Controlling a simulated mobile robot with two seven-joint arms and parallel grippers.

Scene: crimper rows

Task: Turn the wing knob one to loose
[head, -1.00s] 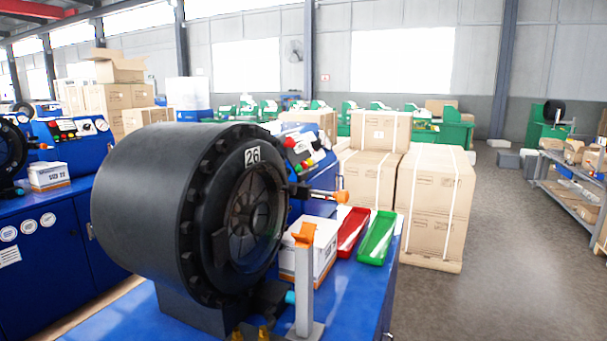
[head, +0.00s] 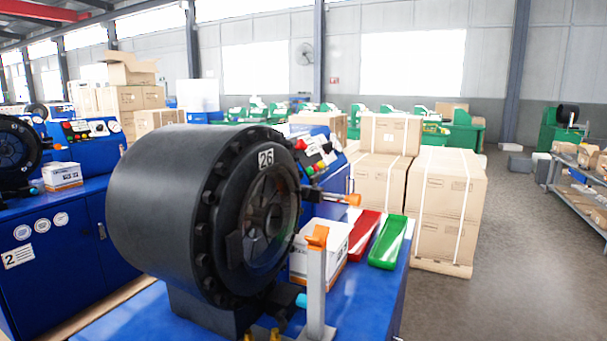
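A black crimper drum (head: 165,190) marked 26 stands on a blue bench. In front of its right side is an upright grey post (head: 316,285) with an orange wing-like piece (head: 317,236) on top. An orange-tipped rod (head: 348,199) points right from behind the drum, and a cyan tip (head: 301,300) shows low beside it. No label shows which part is wing knob one, and its tight or loose state cannot be told. Neither of my grippers is in view.
A white box (head: 322,250), a red tray (head: 362,234) and a green tray (head: 388,243) sit on the blue bench (head: 375,290) right of the drum. Stacked cartons (head: 440,205) stand behind. Open floor (head: 510,270) lies to the right. Another blue machine (head: 70,240) is at left.

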